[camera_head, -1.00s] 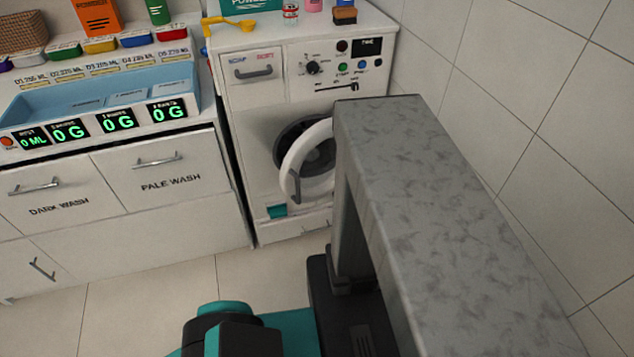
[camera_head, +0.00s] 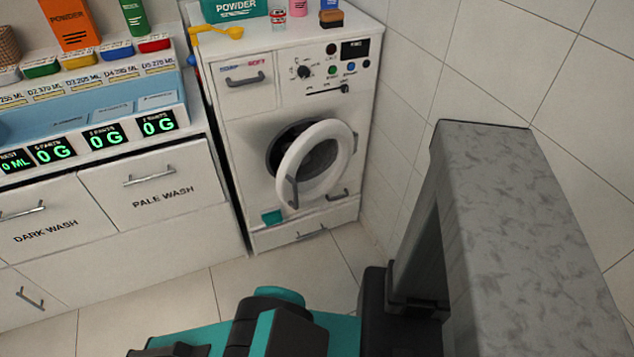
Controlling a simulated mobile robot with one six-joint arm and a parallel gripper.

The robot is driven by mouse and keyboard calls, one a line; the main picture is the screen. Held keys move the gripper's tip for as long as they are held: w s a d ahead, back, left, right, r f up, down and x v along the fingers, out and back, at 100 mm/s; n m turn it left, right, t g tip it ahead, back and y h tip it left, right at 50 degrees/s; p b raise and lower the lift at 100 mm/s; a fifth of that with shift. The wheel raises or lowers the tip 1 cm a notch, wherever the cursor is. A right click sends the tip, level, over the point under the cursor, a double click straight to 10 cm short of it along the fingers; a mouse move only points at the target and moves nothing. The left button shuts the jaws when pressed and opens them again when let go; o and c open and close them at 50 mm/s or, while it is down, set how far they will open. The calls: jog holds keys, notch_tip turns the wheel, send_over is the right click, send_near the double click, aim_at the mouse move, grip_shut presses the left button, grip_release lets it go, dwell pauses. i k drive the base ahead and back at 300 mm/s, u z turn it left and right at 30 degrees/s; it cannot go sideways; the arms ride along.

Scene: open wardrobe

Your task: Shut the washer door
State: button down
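The white washer (camera_head: 245,143) stands in the corner against the tiled wall. Its round door (camera_head: 342,166) is ajar, swung out from the dark drum opening (camera_head: 279,150), with the hinge side at the right. A grey handle (camera_head: 292,192) sits on the door's left edge. The door is not touched by anything I can see. My gripper is not in view; only dark and teal parts of my own body show at the bottom.
A cabinet with a pale wash drawer (camera_head: 160,187) and a blue tray (camera_head: 70,101) stands left of the washer. Bottles and a yellow scoop (camera_head: 215,31) sit on top. Floor (camera_head: 240,275) before the washer is clear.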

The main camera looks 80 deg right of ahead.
aim_at(287, 184)
jog(key=z, duration=1.4)
jog(key=i, duration=0.55)
jog(key=u, duration=0.15)
jog(key=k, duration=0.55)
